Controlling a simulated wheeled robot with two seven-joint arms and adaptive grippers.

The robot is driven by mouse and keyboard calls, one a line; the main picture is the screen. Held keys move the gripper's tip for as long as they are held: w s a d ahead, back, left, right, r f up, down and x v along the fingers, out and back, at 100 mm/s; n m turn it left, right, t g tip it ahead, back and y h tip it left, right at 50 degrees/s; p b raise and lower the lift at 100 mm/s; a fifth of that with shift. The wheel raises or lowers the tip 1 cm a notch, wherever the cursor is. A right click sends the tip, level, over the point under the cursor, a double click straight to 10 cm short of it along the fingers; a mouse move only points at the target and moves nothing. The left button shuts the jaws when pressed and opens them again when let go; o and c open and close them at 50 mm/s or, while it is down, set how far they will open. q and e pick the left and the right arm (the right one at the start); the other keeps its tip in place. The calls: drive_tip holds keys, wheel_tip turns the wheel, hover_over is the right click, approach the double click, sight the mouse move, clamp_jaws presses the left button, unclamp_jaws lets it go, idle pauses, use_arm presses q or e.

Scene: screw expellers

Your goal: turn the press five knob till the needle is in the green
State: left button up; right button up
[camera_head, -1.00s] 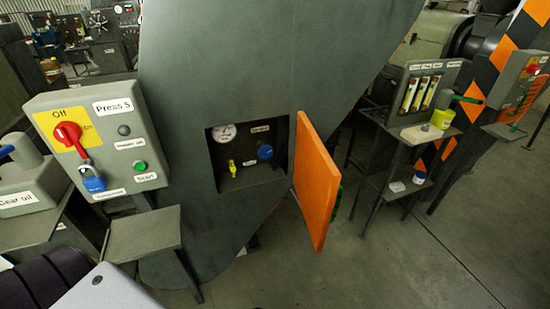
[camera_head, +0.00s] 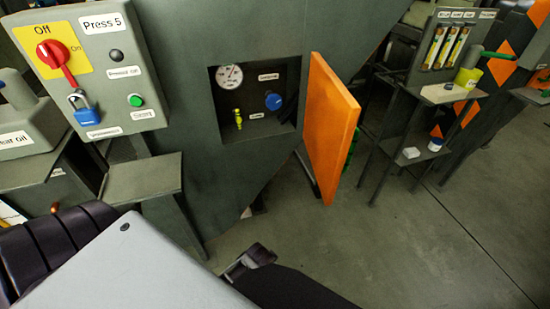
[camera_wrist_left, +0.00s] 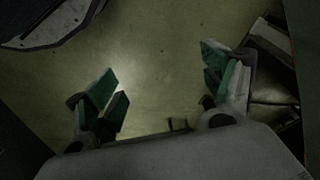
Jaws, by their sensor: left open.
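The press five panel (camera_head: 88,75) carries a "Press 5" label. Right of it, a recess in the grey press body holds a round white gauge (camera_head: 229,77), a blue knob (camera_head: 273,101) and a small yellow fitting (camera_head: 238,118). The gauge needle and any green zone are too small to read. The orange door (camera_head: 331,128) stands open at the recess's right side. In the left wrist view my left gripper (camera_wrist_left: 163,82) is open and empty, its green-padded fingers wide apart over bare floor. A dark part of mine shows low in the head view. My right gripper does not show.
The panel has a red switch (camera_head: 57,60), a blue padlock (camera_head: 84,113) and a green button (camera_head: 135,100). A grey stand (camera_head: 140,180) juts out below it. A shelf stand (camera_head: 425,95) with a yellow cup (camera_head: 467,78) is at right. Floor below the door is clear.

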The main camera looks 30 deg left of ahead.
use_arm(q)
drive_tip(key=w+a+r+t+y+b, duration=0.1)
drive_tip(key=w+a+r+b, duration=0.1)
drive_tip(key=w+r+b, duration=0.5)
use_arm(e)
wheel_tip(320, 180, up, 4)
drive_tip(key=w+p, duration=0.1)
drive_tip(key=p, duration=0.1)
use_arm(q)
drive_tip(key=n+t+y+b, duration=0.5)
drive_tip(key=n+t+y, duration=0.4)
drive_tip(key=y, duration=0.4)
approach(275, 103)
drive_tip(key=shift+s+d+r+n+g, duration=0.3)
drive_tip(key=shift+s+d, duration=0.1)
drive_tip(key=shift+d, duration=0.2)
drive_tip(key=shift+s+d+r+n+g, duration=0.2)
drive_tip(key=shift+s+d+n+g, duration=0.15)
drive_tip(key=shift+d, duration=0.25)
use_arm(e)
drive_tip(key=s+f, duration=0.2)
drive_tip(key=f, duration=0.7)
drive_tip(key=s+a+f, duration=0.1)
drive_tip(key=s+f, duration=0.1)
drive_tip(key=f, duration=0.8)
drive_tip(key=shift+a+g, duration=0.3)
use_arm(q)
drive_tip(key=shift+a, duration=0.1)
